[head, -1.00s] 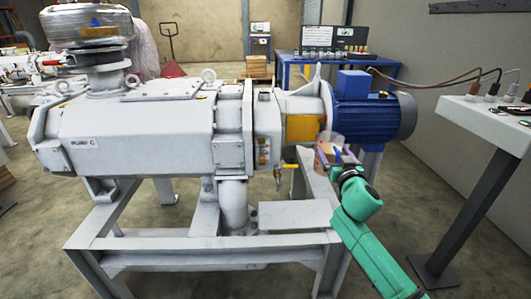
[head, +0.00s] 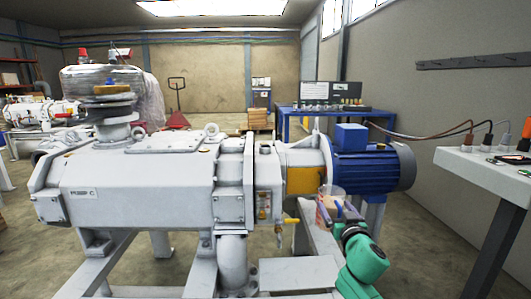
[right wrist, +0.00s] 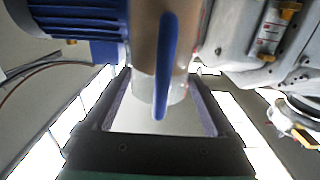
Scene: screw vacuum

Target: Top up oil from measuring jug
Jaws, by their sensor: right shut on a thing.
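The measuring jug (head: 327,205) is a clear container with pinkish-tan contents, just below the blue motor's near end in the head view. My right gripper (head: 341,211) is shut on it. In the right wrist view the jug (right wrist: 145,75) rises between my right gripper's dark fingers (right wrist: 160,108), its blue handle (right wrist: 165,65) towards the camera. The jug looks roughly upright. The grey screw pump (head: 140,185) has a small amber-marked sight glass (head: 263,205) on its end housing, left of the jug. The glass also shows in the right wrist view (right wrist: 270,30). My left gripper is out of view.
The blue motor (head: 375,167) stands right behind the jug. A yellow-handled valve (head: 291,221) sticks out at lower left of it. A grey steel frame (head: 298,272) lies below. A white bench (head: 485,168) with cables stands right. Open floor separates bench and pump.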

